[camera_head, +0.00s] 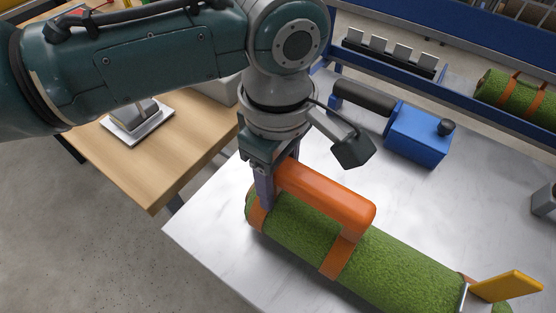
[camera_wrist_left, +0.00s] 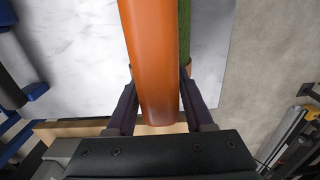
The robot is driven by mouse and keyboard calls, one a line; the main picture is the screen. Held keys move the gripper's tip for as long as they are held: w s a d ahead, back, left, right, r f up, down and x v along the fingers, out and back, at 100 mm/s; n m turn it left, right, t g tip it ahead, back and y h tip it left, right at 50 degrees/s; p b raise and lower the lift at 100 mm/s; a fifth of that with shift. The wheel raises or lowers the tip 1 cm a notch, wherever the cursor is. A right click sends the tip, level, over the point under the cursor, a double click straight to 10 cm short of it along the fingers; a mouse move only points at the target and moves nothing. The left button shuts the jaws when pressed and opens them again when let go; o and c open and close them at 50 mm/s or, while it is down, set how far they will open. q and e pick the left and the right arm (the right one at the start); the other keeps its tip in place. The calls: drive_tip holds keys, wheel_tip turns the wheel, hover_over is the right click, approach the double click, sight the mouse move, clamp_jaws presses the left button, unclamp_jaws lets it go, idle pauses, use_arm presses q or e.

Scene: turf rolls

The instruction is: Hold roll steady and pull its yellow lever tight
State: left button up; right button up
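The green turf roll (camera_head: 300,227) lies on the grey-white table, bound by orange straps, with an orange handle (camera_head: 335,203) along its top. A yellow lever (camera_head: 508,286) sticks up at an angle at the roll's right end, beside a metal buckle piece. My left gripper (camera_head: 279,180) points down at the handle's left end. In the left wrist view the orange handle (camera_wrist_left: 155,70) runs between the two fingers (camera_wrist_left: 160,92). The fingertips are close to its sides, and I cannot tell whether they press on it. My right gripper is in neither view.
A blue device with a dark roller (camera_head: 416,135) stands behind the roll. A blue rack (camera_head: 385,56) runs along the back, with another strapped turf roll (camera_head: 515,95) at the right. A wooden table (camera_head: 150,165) stands at the left. The table surface around the roll's middle is clear.

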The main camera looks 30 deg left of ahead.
use_arm(q)
drive_tip(key=c, duration=0.7)
clamp_jaws()
drive_tip(key=shift+a+f, duration=0.15)
